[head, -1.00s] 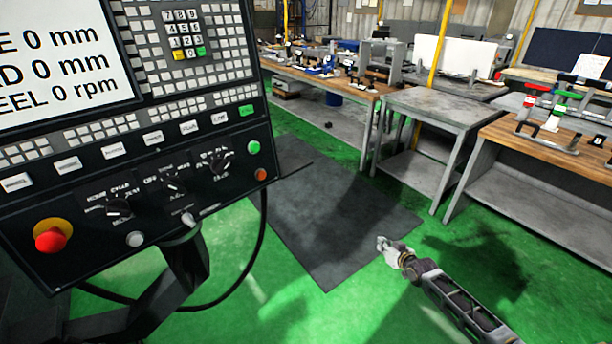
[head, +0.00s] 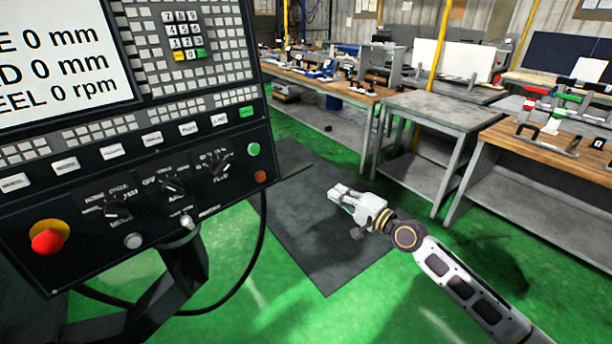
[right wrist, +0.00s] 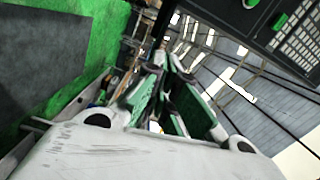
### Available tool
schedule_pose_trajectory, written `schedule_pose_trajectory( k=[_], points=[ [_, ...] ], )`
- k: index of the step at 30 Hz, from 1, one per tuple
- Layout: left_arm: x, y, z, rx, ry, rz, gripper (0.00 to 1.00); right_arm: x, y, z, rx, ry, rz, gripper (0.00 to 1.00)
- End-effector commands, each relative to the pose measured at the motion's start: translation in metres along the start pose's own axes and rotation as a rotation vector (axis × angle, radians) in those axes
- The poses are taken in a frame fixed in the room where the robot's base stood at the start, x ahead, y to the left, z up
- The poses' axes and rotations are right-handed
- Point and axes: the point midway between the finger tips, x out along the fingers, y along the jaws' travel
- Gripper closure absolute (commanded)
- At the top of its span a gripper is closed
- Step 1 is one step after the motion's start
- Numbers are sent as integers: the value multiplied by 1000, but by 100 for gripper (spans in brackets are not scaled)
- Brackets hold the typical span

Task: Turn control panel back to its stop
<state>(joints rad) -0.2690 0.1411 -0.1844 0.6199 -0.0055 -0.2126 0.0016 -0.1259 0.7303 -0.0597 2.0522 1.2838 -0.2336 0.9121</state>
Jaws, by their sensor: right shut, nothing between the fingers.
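The control panel (head: 200,110) fills the left of the head view, a dark box with a screen, keys, knobs and a red stop button (head: 47,241). It sits on a dark support arm (head: 183,265). My right gripper (head: 335,191) is shut and empty, to the right of the panel and apart from it, above the dark floor mat. In the right wrist view the right gripper's fingers (right wrist: 165,95) show, and a dark corner of the panel (right wrist: 285,30) is at the upper right. My left gripper is not in view.
A grey metal table (head: 440,106) and a wooden-topped bench (head: 560,140) with fixtures stand at the right. A long bench (head: 325,82) with tools runs along the back. A black cable (head: 262,225) hangs below the panel. The mat (head: 325,270) and green floor are clear.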

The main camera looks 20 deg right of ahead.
Motion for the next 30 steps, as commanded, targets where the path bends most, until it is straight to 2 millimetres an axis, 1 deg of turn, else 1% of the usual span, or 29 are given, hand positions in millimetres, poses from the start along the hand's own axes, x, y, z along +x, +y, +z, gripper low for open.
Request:
schedule_pose_trajectory(
  k=[3, 7, 20, 26, 30],
  points=[
    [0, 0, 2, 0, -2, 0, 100, 0, -2, 2, 79, -4, -3, 100],
    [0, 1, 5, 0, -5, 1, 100, 0, -2, 2, 116, -5, -3, 100],
    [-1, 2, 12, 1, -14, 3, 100, 1, -1, 1, 117, -4, -3, 100],
    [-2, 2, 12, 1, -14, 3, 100, 6, -1, 1, 117, -3, -3, 100],
    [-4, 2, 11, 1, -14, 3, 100, 13, -2, 1, 118, -3, -4, 100]
  ],
)
